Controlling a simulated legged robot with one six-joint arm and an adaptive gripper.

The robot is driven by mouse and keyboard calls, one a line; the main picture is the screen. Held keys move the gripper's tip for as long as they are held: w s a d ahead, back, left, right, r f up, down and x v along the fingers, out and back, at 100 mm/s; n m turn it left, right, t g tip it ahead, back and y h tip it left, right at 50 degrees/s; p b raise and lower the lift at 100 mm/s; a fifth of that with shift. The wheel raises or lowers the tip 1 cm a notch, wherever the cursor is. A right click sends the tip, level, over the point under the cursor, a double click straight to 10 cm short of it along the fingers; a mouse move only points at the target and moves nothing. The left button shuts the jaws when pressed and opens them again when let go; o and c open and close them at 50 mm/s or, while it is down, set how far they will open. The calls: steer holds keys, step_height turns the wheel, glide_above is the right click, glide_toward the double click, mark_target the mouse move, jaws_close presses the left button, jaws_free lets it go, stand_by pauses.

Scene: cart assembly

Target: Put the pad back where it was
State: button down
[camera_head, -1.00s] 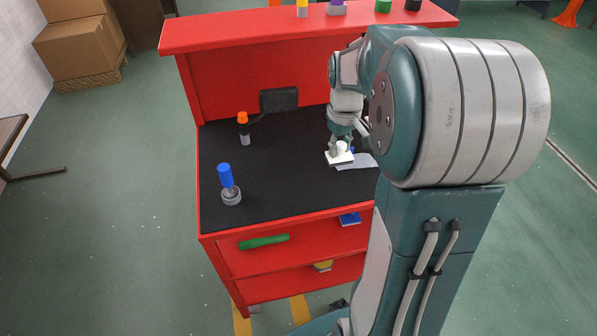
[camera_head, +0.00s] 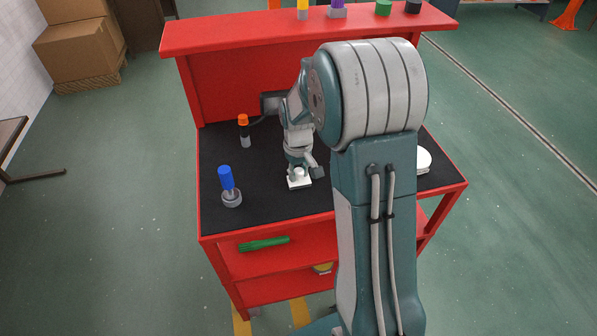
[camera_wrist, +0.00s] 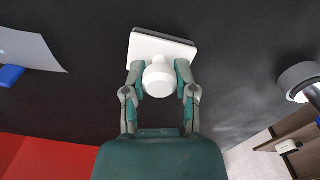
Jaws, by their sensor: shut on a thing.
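The pad (camera_head: 299,182) is a white square plate with a round white knob on top. My gripper (camera_wrist: 160,82) is shut on the knob, with one finger on each side of it, and the plate extends beyond the fingertips in the wrist view. In the head view my gripper (camera_head: 298,171) is over the front middle of the black worktop (camera_head: 262,190). I cannot tell whether the plate touches the mat or hangs just above it. In the wrist view a white sheet (camera_wrist: 36,46) with a blue item (camera_wrist: 11,75) is at the left.
A blue-handled tool (camera_head: 226,177) stands in a grey ring (camera_head: 231,199) to the left. An orange-topped tool (camera_head: 243,130) stands behind it. A white round item (camera_head: 424,160) shows at the right, partly behind my arm. The worktop between the blue tool and the pad is clear.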

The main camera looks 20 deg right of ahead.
mark_target(298, 169)
steer(key=shift+c, duration=2)
jaws_free()
step_height(298, 169, up, 12)
